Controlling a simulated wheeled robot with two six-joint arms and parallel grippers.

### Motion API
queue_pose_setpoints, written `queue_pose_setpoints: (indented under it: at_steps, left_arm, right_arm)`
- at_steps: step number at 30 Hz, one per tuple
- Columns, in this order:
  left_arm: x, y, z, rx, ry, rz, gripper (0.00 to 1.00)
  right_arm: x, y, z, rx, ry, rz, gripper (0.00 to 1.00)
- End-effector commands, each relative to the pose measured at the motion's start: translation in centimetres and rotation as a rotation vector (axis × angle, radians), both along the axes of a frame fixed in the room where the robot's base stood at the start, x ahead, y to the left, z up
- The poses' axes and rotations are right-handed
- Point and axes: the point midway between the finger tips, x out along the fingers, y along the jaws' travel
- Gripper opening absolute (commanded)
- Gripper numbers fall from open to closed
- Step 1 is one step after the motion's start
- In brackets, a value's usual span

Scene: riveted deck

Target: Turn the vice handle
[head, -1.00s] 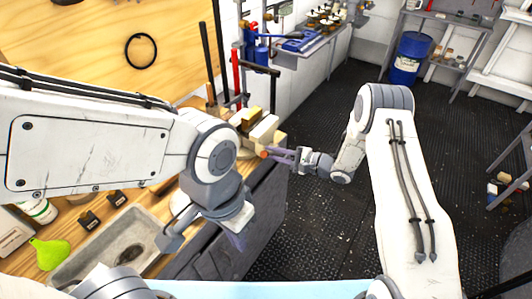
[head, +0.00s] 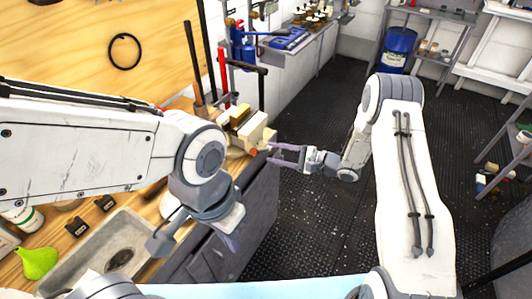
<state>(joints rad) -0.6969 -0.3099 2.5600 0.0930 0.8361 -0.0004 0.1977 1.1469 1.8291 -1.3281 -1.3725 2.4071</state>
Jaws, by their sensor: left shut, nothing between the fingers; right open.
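The cream-coloured vice (head: 254,132) sits at the right end of the wooden workbench. An orange end (head: 253,152), seemingly of the vice handle, shows at its lower front; the rest of the handle is hard to make out. My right gripper (head: 272,154) is open, its purple fingers pointing left toward the orange end, just to its right. I cannot tell whether they touch the vice. My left gripper (head: 232,242) is shut and empty, hanging low in front of the bench edge. My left arm covers part of the bench left of the vice.
A grey sink basin (head: 118,255) and a green funnel (head: 36,262) are on the bench at lower left. Long-handled tools stand behind the vice. A blue barrel (head: 397,48) stands far back. The dark floor (head: 310,215) right of the bench is clear.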

Motion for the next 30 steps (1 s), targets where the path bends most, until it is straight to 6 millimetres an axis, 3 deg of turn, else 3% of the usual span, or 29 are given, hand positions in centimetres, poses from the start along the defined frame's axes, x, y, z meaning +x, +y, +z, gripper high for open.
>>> queue_pose_setpoints:
  at_steps: [3, 10, 30]
  left_arm:
    - [0.0, 0.0, -0.8, 0.0, 0.0, 0.0, 0.0]
    - [0.0, 0.0, -1.3, 0.0, 0.0, 0.0, 0.0]
    - [0.0, 0.0, -1.3, 0.0, 0.0, 0.0, 0.0]
  right_arm:
    - [-1.0, -2.3, 0.2, 0.0, -0.001, -0.006, 0.48]
    - [-2.5, -4.9, 0.8, 0.001, 0.0, -0.003, 0.48]
    - [-2.3, -5.0, 1.2, -0.041, -0.028, -0.005, 0.48]
